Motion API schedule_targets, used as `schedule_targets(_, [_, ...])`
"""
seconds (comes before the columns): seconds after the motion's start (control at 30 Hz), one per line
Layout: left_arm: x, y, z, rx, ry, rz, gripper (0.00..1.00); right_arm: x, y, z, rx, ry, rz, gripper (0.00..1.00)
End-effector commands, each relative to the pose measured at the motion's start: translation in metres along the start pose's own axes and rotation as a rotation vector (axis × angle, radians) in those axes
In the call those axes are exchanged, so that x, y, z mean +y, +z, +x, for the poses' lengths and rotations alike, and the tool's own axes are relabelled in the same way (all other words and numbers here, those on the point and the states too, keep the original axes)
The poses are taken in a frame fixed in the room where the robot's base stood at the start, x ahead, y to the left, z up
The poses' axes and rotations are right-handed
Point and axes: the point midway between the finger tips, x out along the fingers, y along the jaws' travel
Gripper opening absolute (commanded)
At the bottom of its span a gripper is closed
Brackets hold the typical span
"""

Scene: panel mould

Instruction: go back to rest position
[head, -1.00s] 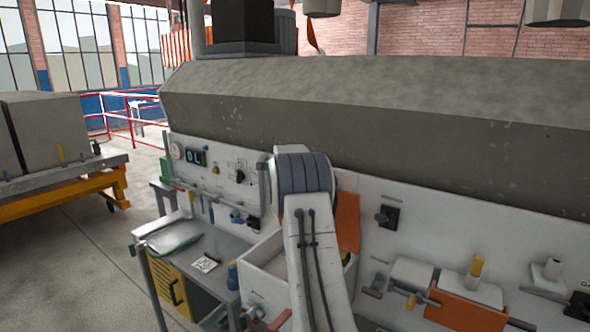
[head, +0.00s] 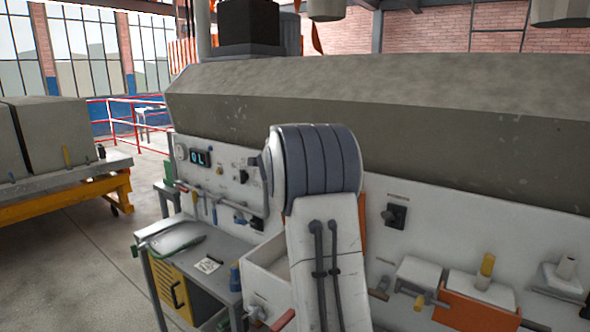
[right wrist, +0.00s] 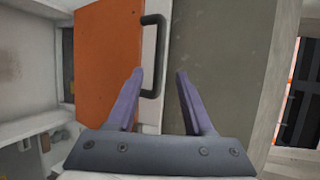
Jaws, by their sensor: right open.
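I cannot tell whether the finger and handle touch. In the head view one of my arms rises in the middle, its banded joint in front of the white wall panel. The gripper is hidden there. My left gripper is not in view.
A long concrete block (head: 380,120) runs behind the white panel (head: 430,220) with its switches and clamps. A grey workbench (head: 190,262) stands at the left. A yellow trolley (head: 85,197) carries concrete blocks at far left. Floor between them is clear.

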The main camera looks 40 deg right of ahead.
Motion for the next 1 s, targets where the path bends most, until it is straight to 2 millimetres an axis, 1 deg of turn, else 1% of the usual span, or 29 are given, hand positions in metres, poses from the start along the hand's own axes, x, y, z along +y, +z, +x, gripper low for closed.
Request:
schedule_targets(0.53, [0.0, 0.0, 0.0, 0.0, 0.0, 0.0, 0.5, 0.0, 0.001, -0.001, -0.001, 0.0, -0.001, 0.52])
schedule_targets(0.57, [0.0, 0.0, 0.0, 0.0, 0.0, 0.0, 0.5, 0.001, 0.002, -0.001, -0.005, 0.001, -0.004, 0.52])
schedule_targets(0.63, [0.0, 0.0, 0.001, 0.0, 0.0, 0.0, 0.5, 0.004, 0.011, -0.005, -0.03, 0.006, -0.025, 0.52])
schedule_targets(0.67, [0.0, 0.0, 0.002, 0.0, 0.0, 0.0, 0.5, 0.007, 0.019, -0.009, -0.049, 0.01, -0.042, 0.52])
schedule_targets(0.77, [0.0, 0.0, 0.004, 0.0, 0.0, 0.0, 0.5, 0.024, 0.058, -0.031, -0.158, 0.03, -0.135, 0.52])
schedule_targets(0.8, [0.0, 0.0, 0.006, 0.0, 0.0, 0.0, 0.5, 0.034, 0.079, -0.044, -0.219, 0.04, -0.189, 0.52])
schedule_targets(0.87, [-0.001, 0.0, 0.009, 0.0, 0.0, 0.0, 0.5, 0.052, 0.112, -0.069, -0.322, 0.058, -0.281, 0.52])
schedule_targets(0.9, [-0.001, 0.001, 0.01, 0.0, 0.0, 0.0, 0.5, 0.066, 0.132, -0.088, -0.394, 0.07, -0.348, 0.52])
schedule_targets(0.97, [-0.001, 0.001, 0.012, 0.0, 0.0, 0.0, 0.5, 0.088, 0.16, -0.119, -0.502, 0.086, -0.449, 0.52])
schedule_targets(1.0, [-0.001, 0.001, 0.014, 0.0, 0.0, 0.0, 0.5, 0.104, 0.176, -0.14, -0.573, 0.095, -0.517, 0.52])
